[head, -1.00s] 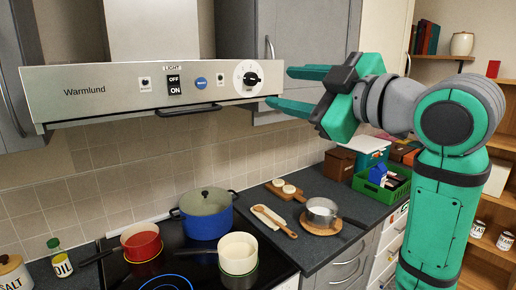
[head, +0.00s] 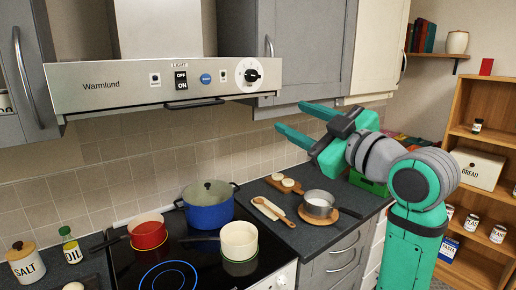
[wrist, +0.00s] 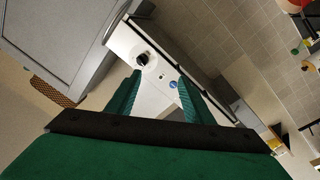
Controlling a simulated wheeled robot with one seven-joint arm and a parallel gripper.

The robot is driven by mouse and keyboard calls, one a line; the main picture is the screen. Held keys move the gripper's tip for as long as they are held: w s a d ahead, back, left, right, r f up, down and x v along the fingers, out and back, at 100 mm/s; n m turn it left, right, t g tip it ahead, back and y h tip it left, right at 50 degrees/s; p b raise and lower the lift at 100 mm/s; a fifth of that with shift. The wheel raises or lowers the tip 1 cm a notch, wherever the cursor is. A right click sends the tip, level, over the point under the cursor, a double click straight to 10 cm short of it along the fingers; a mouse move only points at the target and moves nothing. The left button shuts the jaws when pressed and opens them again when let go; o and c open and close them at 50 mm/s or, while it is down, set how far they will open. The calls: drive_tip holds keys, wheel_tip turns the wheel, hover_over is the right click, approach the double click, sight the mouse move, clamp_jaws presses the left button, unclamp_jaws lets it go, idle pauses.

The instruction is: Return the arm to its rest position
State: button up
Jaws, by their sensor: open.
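My gripper (head: 299,125) is open and empty in the head view, with its two green fingers spread and pointing left. It is in the air in front of the tiled wall, right of and a little below the range hood (head: 165,92). My arm is bent and rises from the lower right. In the wrist view my gripper (wrist: 160,92) shows both fingers apart with nothing between them. The hood (wrist: 140,50) with its dial and blue button lies beyond the fingertips there.
Below are a blue pot (head: 208,215), a red pan (head: 147,235) and a cream pan (head: 239,246) on the black hob. A steel pan (head: 318,207) on a round board stands on the counter. Wooden shelves (head: 475,110) are at the right. The upper cabinet (head: 310,50) is behind my gripper.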

drive_tip(key=w+f+m+t+h, duration=0.15)
drive_tip(key=f+m, duration=0.25)
drive_tip(key=f, duration=0.9)
drive_tip(key=w+f+m+t+h, duration=0.1)
drive_tip(key=w+f+m+h, duration=0.3)
drive_tip(key=f, duration=0.9)
drive_tip(key=s+a+f+m+h, duration=0.1)
drive_tip(key=s+f+m+h, duration=0.3)
drive_tip(key=f, duration=0.7)
drive_tip(key=s+a+f+m+y, duration=0.15)
drive_tip(key=s+f, duration=0.35)
drive_tip(key=f, duration=0.6)
drive_tip(key=s+a+f+m+g+h, duration=0.1)
drive_tip(key=s+a+f+h, duration=0.1)
drive_tip(key=s+f, duration=0.65)
drive_tip(key=s+a+f+m+g+h, duration=0.1)
drive_tip(key=s+f, duration=0.5)
drive_tip(key=s, duration=0.6)
drive_tip(key=s+a+n, duration=0.1)
drive_tip(key=s, duration=0.9)
drive_tip(key=s+a+r+n+g, duration=0.1)
drive_tip(key=s+a, duration=0.1)
drive_tip(key=s, duration=0.8)
drive_tip(key=shift+s+r+y, duration=0.15)
drive_tip(key=shift+r+y, duration=0.1)
drive_tip(key=shift+y, duration=0.05)
